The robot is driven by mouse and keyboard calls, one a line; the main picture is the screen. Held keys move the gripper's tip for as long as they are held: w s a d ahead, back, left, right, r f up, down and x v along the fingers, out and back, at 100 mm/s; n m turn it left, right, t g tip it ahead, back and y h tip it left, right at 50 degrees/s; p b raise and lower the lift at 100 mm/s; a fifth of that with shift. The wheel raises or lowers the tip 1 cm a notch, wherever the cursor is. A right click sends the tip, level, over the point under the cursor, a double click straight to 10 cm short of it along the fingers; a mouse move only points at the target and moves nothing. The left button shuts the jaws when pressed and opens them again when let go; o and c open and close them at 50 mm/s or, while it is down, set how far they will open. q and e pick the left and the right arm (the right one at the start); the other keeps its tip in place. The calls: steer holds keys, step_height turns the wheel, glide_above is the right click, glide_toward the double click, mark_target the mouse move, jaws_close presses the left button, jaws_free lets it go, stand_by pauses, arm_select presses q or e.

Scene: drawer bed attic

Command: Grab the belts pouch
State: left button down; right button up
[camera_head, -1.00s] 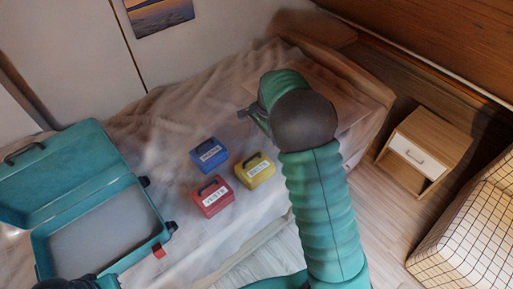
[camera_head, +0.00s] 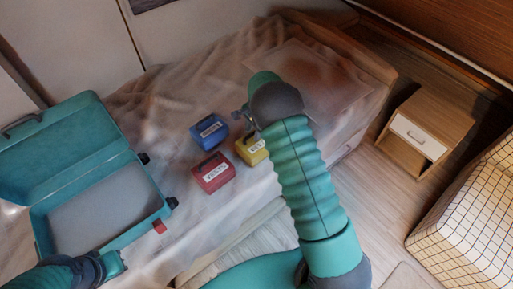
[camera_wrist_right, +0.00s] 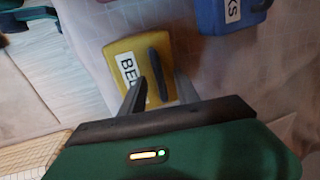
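The belts pouch is yellow with a dark handle and a white label reading "BEL…" in the right wrist view (camera_wrist_right: 120,52). In the head view the yellow pouch (camera_head: 250,152) lies on the bed, partly covered by my right arm. My right gripper (camera_head: 242,115) is above it. In the wrist view my right gripper (camera_wrist_right: 160,82) is open, with one finger on each side of the handle. I cannot tell whether the fingers touch it. My left gripper (camera_head: 114,264) is low at the left by the suitcase; its fingers are not clear.
A blue pouch (camera_head: 207,136) and a red pouch (camera_head: 209,174) lie close left of the yellow one. An open teal suitcase (camera_head: 158,212) is on the bed (camera_head: 165,90) at left. A nightstand (camera_head: 430,115) and a checked piece of furniture (camera_head: 470,220) stand at right.

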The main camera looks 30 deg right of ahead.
steer(key=shift+w+a, duration=0.1)
steer(key=shift+a, duration=0.35)
steer(key=shift+d, duration=0.4)
steer(key=shift+c, duration=1.4)
steer(key=shift+d+f, duration=0.2)
steer(key=shift+d, duration=0.2)
steer(key=c, duration=0.5)
steer(key=shift+a+r, duration=0.2)
steer(key=shift+a, duration=0.3)
jaws_close()
steer(key=shift+d+f, duration=0.15)
steer(key=shift+d, duration=0.2)
steer(key=shift+a, duration=0.2)
steer(key=shift+d, duration=0.1)
